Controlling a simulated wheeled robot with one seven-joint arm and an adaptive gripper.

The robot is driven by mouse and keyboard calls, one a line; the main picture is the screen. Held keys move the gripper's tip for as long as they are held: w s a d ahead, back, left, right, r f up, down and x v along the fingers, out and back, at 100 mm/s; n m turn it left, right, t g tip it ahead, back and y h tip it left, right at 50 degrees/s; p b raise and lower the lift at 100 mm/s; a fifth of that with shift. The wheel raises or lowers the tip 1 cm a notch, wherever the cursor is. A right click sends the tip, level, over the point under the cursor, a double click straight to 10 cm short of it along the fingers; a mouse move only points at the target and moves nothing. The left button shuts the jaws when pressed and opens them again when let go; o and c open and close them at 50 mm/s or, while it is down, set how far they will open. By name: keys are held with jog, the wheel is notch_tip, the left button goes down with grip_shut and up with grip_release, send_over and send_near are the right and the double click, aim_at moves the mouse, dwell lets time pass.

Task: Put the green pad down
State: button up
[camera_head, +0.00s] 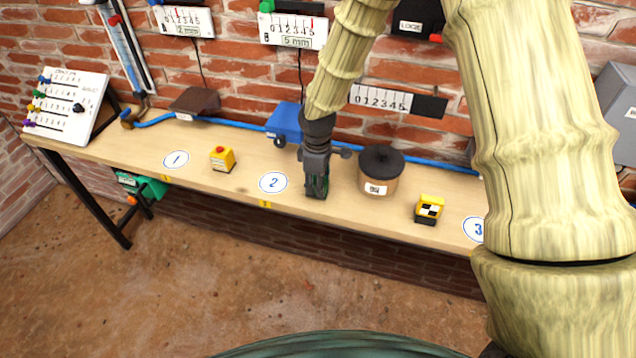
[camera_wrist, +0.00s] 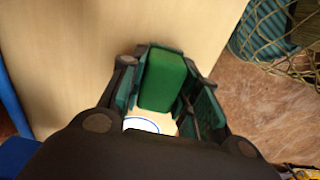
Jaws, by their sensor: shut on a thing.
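The green pad (camera_wrist: 163,79) is a small green block between the fingers of my gripper (camera_wrist: 165,95) in the wrist view. In the head view my gripper (camera_head: 316,186) points down at the wooden bench (camera_head: 230,190), just right of the round label 2 (camera_head: 273,182). The fingers are shut on the pad and mostly hide it in the head view. The pad is at or close above the bench top; I cannot tell whether it touches. Part of a white disc with a blue rim (camera_wrist: 141,125) shows below the pad in the wrist view.
A brown pot with a black lid (camera_head: 381,170) stands close right of my gripper. A yellow-black block (camera_head: 429,209) is farther right, and a yellow box with a red button (camera_head: 222,158) is left. A blue box (camera_head: 286,120) and blue hose lie behind.

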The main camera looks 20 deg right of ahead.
jog(key=o, duration=0.9)
jog(key=shift+f, duration=0.1)
jog(key=shift+r+b, duration=1.45)
jog(key=shift+r, duration=4.7)
